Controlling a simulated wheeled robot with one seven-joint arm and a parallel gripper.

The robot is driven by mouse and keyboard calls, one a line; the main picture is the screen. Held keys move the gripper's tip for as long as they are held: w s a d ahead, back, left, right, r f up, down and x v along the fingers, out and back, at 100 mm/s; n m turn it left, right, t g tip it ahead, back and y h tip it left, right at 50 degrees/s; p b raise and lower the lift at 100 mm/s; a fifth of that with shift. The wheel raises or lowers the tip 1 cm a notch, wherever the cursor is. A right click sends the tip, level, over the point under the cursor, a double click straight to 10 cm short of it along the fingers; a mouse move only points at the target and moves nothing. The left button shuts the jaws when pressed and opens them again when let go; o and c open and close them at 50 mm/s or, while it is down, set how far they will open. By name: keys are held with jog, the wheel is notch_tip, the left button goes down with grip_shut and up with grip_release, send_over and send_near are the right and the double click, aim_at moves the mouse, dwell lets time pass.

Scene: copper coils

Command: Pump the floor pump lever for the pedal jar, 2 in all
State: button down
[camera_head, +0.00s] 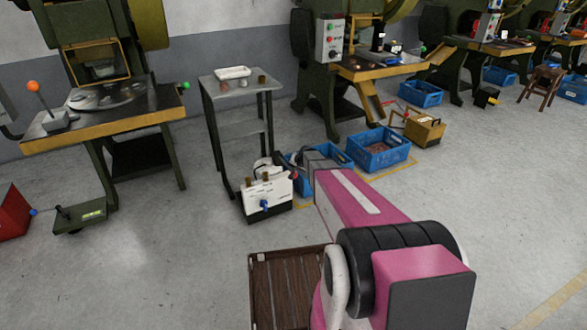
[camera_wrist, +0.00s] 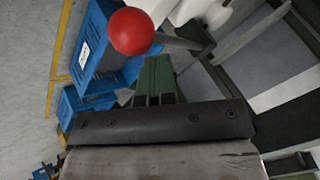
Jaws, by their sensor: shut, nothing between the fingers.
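A white pump unit (camera_head: 267,190) with a black base, a blue knob and brown jars on top stands on the floor by the small table. A small red ball (camera_head: 294,175) shows at its right side. In the wrist view a red ball knob (camera_wrist: 132,31) sits on the end of a dark lever rod (camera_wrist: 180,42). My gripper (camera_wrist: 155,60) is shut and empty, its green fingers close beside the ball and rod. I cannot tell whether they touch. In the head view my arm hides part of this area. I cannot tell which jar is the pedal jar.
Blue crates (camera_head: 378,150) stand just beyond the pump unit, also in the wrist view (camera_wrist: 92,62). A grey side table (camera_head: 240,85) stands behind it. A brown slatted surface (camera_head: 285,285) lies nearer.

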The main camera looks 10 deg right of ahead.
jog(key=shift+s+f, duration=0.15)
jog(key=shift+f, duration=0.65)
jog(key=shift+s+f, duration=0.15)
jog(key=shift+f, duration=0.65)
dwell(1.6)
dwell(0.5)
jog(key=shift+w+a+r, duration=0.1)
jog(key=shift+w+r, duration=0.1)
jog(key=shift+r, duration=1)
jog(key=shift+w+d+r, duration=0.1)
jog(key=shift+w+r, duration=0.1)
jog(key=shift+r, duration=1)
jog(key=shift+w+a+r, duration=0.1)
jog(key=shift+w+r, duration=0.1)
jog(key=shift+r, duration=1)
jog(key=shift+w+a+r, duration=0.1)
jog(key=shift+w+r, duration=0.05)
jog(key=shift+r, duration=1.1)
jog(key=shift+w+r, duration=0.15)
jog(key=shift+r, duration=1.05)
